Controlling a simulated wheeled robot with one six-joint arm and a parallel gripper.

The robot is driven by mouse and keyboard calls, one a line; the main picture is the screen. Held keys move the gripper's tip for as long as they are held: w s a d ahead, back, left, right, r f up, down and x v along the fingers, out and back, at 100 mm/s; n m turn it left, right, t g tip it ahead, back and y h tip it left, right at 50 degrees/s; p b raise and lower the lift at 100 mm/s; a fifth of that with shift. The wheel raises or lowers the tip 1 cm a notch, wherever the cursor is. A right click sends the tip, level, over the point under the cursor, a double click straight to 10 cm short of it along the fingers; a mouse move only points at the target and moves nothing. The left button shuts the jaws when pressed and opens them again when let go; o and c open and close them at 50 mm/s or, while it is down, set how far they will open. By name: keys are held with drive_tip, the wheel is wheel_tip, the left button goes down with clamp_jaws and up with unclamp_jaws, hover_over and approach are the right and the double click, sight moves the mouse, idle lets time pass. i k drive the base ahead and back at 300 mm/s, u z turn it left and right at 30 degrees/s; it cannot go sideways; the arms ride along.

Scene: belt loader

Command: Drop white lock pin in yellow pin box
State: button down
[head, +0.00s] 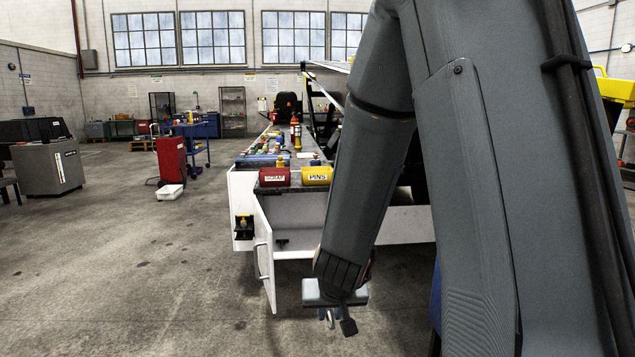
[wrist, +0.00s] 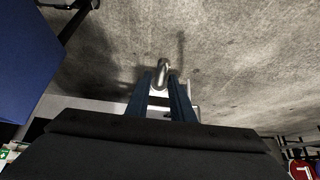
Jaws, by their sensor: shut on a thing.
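My gripper (head: 335,314) hangs low over the concrete floor, in front of the belt loader and below the level of its deck. In the wrist view its two blue fingers (wrist: 162,98) are shut on a pale, metallic-looking piece, which I take to be the white lock pin (wrist: 162,72). Its rounded end sticks out past the fingertips, and the rest is partly hidden between them. The yellow pin box (head: 317,176), labelled PINS, stands on the near end of the loader deck, above and slightly left of my gripper. Its inside cannot be seen.
A red box (head: 274,178) labelled SCRAP stands left of the yellow box. A white door (head: 265,255) hangs open below them, left of my gripper. Bottles and small parts crowd the deck (head: 285,150) behind. The floor (head: 130,270) at left is clear.

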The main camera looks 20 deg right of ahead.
sight(315, 184)
drive_tip(key=u, duration=1.75)
drive_tip(key=i, duration=1.4)
drive_tip(key=z, duration=2.8)
drive_tip(key=i, duration=1.65)
